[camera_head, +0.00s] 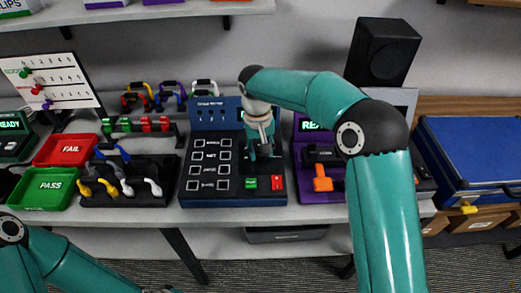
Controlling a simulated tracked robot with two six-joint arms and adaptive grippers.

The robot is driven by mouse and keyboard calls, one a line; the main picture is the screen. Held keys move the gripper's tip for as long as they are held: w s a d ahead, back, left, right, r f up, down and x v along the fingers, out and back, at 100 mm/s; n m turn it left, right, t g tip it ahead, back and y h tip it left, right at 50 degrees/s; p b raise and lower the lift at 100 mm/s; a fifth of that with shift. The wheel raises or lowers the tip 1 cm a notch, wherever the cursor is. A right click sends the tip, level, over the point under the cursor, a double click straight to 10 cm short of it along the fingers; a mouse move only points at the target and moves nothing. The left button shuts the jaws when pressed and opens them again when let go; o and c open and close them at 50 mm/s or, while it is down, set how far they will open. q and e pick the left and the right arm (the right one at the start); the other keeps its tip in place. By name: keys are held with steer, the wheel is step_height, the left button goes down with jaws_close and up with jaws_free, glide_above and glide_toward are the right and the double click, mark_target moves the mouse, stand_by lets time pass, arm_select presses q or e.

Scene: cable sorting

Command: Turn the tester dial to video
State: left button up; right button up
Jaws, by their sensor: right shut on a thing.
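The cable tester (232,200) is a dark blue box with an upright back panel, in the middle of the bench. Its top has labelled square ports on the left and a green and a red button at the front. My right gripper (262,152) points down onto the right part of the tester top, behind the buttons. It is shut on the dial there. The gripper hides the dial, so its pointer and setting cannot be read. My left forearm shows at the lower left; its gripper is out of the picture.
Left of the tester are a black cable rack (128,185), a red FAIL tray (66,150) and a green PASS tray (45,188). Right of it stand a purple device (320,195) with an orange part, a black speaker (383,52) and a blue case (475,150).

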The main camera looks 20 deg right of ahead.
mark_target(258, 149)
steer(key=shift+w+a+r, duration=0.1)
steer(key=shift+w+r, duration=0.05)
steer(key=shift+r, duration=0.05)
steer(key=o, duration=1)
steer(key=shift+o, duration=0.6)
steer(key=shift+f, duration=0.15)
step_height(258, 149, up, 12)
steer(key=shift+a, duration=0.35)
